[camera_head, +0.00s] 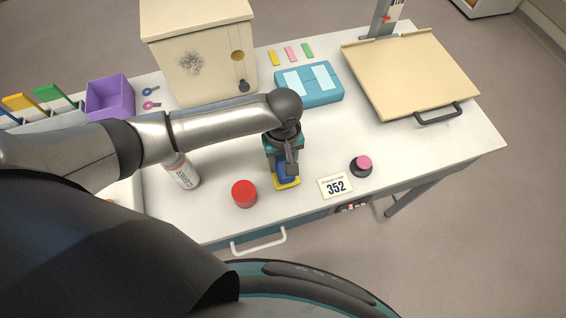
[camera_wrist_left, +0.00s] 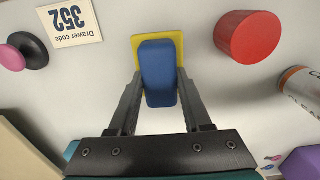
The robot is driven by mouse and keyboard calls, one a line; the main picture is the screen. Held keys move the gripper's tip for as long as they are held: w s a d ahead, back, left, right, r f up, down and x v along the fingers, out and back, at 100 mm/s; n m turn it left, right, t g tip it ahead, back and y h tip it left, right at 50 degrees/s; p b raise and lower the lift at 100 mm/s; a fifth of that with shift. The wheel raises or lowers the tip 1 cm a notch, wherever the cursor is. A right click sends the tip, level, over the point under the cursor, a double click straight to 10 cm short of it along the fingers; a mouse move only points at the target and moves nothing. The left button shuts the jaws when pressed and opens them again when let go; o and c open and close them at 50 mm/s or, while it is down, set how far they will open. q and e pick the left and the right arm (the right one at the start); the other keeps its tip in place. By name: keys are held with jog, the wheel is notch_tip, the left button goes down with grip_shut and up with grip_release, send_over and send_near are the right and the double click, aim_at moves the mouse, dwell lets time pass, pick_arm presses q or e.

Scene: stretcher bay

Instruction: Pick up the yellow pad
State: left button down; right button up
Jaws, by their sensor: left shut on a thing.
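The yellow pad (camera_head: 288,184) shows as a flat square at the front middle of the white table, and in the left wrist view (camera_wrist_left: 139,43). A blue block (camera_wrist_left: 159,74) sits on top of it; I cannot tell whether the two are joined. My left gripper (camera_head: 286,173) points down over them. In the left wrist view its fingers (camera_wrist_left: 159,78) are shut on the sides of the blue block. The pad looks on or very near the tabletop. My right gripper is not in view.
A red cylinder (camera_head: 244,194) and a white bottle (camera_head: 182,172) stand left of the pad. A card reading 352 (camera_head: 336,186) and a black-and-pink knob (camera_head: 362,165) are to its right. A blue case (camera_head: 309,85), a cream box (camera_head: 200,50) and a tan board (camera_head: 411,72) stand behind.

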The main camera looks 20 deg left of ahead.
aim_at(283, 162)
pick_arm(q)
notch_tip(283, 162, up, 18)
jog(key=p, duration=0.2)
jog(key=c, duration=0.8)
grip_release()
jog(key=shift+c, duration=0.2)
jog(key=c, duration=0.7)
jog(key=a+f+m+b, duration=0.1)
jog(key=f+m+b, duration=0.1)
jog(key=b, duration=0.4)
jog(key=a+f+m+b, duration=0.2)
jog(key=b, duration=0.4)
jog(key=a+f+m+b, duration=0.2)
jog(key=b, duration=0.4)
jog(key=shift+s+a+f+m, duration=0.15)
jog(key=shift+s+f+m, duration=0.15)
jog(key=shift+s+f, duration=0.1)
